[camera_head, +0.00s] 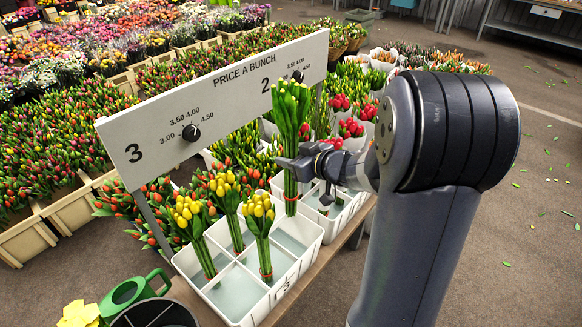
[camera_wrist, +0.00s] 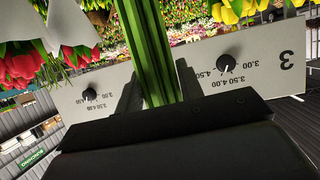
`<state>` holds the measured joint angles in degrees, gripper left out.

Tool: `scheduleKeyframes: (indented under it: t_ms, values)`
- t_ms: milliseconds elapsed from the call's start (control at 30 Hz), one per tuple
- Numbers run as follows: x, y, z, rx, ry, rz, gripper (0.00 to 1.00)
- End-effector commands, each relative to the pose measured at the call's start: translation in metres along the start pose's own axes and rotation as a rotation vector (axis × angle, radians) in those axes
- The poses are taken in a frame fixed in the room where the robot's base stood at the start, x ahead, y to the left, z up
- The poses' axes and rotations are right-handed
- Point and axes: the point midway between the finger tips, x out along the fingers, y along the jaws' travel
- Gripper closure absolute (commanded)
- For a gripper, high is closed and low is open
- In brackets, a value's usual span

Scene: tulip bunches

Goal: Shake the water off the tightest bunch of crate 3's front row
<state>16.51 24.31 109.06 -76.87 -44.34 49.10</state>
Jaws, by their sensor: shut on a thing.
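My gripper (camera_head: 291,168) is shut on a bunch of green, tight-budded tulips (camera_head: 291,112), held upright by its stems over the right side of crate 3 (camera_head: 246,314). In the wrist view the green stems (camera_wrist: 150,55) stand between the dark fingers. A red band shows low on this bunch. Crate 3 is white and divided into compartments. Yellow bunches stand in it: one at the front (camera_head: 259,222), one at the left (camera_head: 189,222) and one further back (camera_head: 226,196). Whether the held bunch's stem ends clear the crate wall I cannot tell.
A price board (camera_head: 217,92) with dials stands behind the crates. A green watering can (camera_head: 128,293) and a dark bucket (camera_head: 155,313) are at the lower left. Open floor lies right.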

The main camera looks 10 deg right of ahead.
Motion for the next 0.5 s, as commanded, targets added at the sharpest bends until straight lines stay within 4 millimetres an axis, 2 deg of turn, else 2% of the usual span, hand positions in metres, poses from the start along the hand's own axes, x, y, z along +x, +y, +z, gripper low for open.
scheduleKeyframes:
  t_ms: [67, 100, 133, 200, 267, 333, 400, 467, 500]
  values:
    - [0.004, -0.001, 0.013, 0.012, -0.011, -0.004, 0.96]
    - [0.011, -0.002, 0.032, 0.02, -0.016, -0.006, 0.96]
    - [0.016, -0.002, 0.043, 0.019, -0.017, -0.007, 0.96]
    - [0.02, -0.001, 0.052, 0.013, -0.01, -0.004, 0.96]
    - [0.016, -0.001, 0.039, 0.001, -0.001, -0.001, 0.96]
    - [0.004, 0.0, 0.009, -0.008, 0.006, 0.002, 0.96]
    - [-0.001, 0.0, -0.001, 0.0, -0.002, 0.0, 0.96]
    - [0.004, -0.001, 0.013, 0.012, -0.011, -0.004, 0.96]
    - [0.011, -0.002, 0.032, 0.02, -0.016, -0.006, 0.96]
